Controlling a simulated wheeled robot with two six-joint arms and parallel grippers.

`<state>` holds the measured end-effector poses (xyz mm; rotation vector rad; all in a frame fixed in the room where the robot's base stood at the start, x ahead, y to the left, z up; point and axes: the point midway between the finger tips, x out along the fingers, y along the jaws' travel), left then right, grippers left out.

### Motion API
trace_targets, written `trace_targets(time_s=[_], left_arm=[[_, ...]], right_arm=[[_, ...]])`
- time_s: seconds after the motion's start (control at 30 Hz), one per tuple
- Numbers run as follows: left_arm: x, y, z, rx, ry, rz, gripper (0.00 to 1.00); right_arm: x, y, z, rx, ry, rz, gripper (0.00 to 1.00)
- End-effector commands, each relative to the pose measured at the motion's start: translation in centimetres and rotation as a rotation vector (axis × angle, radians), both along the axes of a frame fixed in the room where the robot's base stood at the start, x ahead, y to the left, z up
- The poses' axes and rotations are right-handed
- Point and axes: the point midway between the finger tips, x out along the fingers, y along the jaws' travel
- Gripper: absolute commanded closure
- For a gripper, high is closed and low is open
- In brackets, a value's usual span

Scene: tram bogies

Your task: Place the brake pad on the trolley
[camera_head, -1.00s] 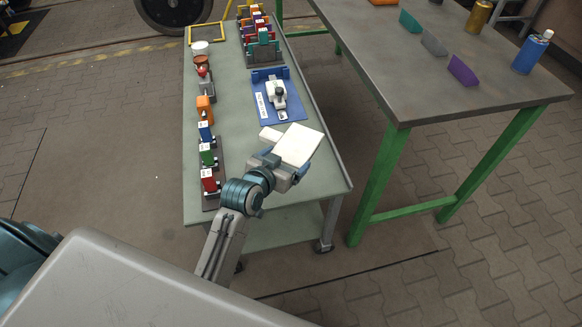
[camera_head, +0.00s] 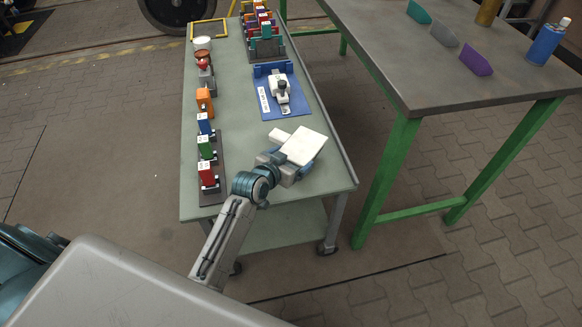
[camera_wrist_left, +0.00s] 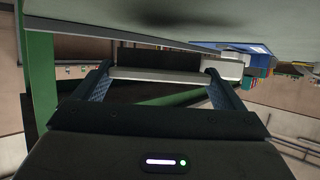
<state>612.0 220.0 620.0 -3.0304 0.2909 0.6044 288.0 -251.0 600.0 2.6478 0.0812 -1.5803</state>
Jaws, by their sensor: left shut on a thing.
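My left gripper (camera_head: 288,163) is over the near end of the grey-green trolley (camera_head: 235,95). It is shut on a pale, flat block (camera_head: 304,147), which I take to be the brake pad. A smaller pale piece shows at the block's left side. In the left wrist view, the pale block (camera_wrist_left: 158,75) spans the space between the two fingertips. The trolley top (camera_wrist_left: 250,18) runs close along the upper edge of that view. I cannot tell whether the block touches the trolley. My right gripper is not in view.
A blue mat (camera_head: 293,107) with a white-and-black device lies beyond the gripper. Red, green, blue and orange items (camera_head: 207,174) line the trolley's left side. A green-legged workbench (camera_head: 400,60) stands right, holding a purple wedge (camera_head: 475,59). Trolley surface around the gripper is clear.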

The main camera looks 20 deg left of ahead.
Motion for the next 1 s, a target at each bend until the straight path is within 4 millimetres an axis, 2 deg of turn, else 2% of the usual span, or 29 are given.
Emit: trace_targets(time_s=[0.3,0.63,0.67,0.7,1.0], left_arm=[[0.0,0.0,-3.5,-0.001,-0.004,0.001,0.47],[0.0,0.0,-3.7,-0.001,-0.004,0.001,0.47],[0.0,0.0,-3.9,-0.001,0.000,0.000,0.07],[0.0,0.0,-3.9,-0.001,-0.001,0.000,0.00],[-0.1,0.0,-3.5,-0.001,-0.001,0.001,0.00]], right_arm=[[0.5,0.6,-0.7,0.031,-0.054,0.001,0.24],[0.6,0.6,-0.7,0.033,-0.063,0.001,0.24],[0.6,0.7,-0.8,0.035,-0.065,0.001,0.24],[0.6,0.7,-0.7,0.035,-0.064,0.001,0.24],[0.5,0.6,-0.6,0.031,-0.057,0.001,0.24]])
